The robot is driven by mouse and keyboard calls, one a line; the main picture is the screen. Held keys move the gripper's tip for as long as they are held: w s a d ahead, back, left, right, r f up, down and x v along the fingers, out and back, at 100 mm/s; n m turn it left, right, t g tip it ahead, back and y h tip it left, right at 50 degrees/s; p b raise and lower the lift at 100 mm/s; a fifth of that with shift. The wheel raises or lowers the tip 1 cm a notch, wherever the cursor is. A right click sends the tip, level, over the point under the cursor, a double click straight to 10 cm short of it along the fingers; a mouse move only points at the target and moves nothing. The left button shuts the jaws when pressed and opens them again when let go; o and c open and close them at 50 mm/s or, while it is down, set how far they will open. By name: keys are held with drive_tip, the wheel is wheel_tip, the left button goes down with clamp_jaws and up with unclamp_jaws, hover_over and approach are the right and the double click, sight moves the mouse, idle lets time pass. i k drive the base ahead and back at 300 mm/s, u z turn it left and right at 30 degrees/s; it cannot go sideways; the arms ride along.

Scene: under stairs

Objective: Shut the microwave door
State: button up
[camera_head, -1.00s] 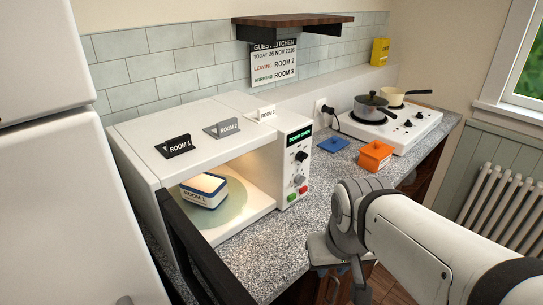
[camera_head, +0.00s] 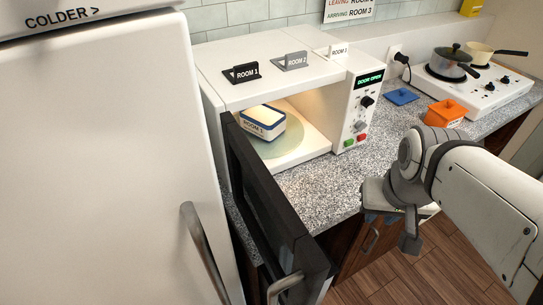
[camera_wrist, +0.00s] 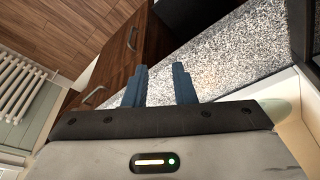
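The white microwave (camera_head: 270,75) stands on the speckled counter with its cavity lit and its display reading "DOOR OPEN". Its black door (camera_head: 270,205) is swung wide open toward me, hinged at the left, with a light metal handle (camera_head: 284,284) near its free edge.
A white fridge (camera_head: 100,150) with a metal handle stands close at the left of the door. Wooden floor (camera_head: 400,275) is free in front.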

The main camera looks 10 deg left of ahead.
sight(278, 233)
drive_tip(key=z, duration=0.1)
drive_tip(key=k, duration=1.05)
drive_tip(key=u, duration=2.15)
drive_tip(key=k, duration=0.55)
drive_tip(key=z, duration=1.7)
drive_tip(key=i, duration=0.5)
drive_tip(key=u, duration=0.35)
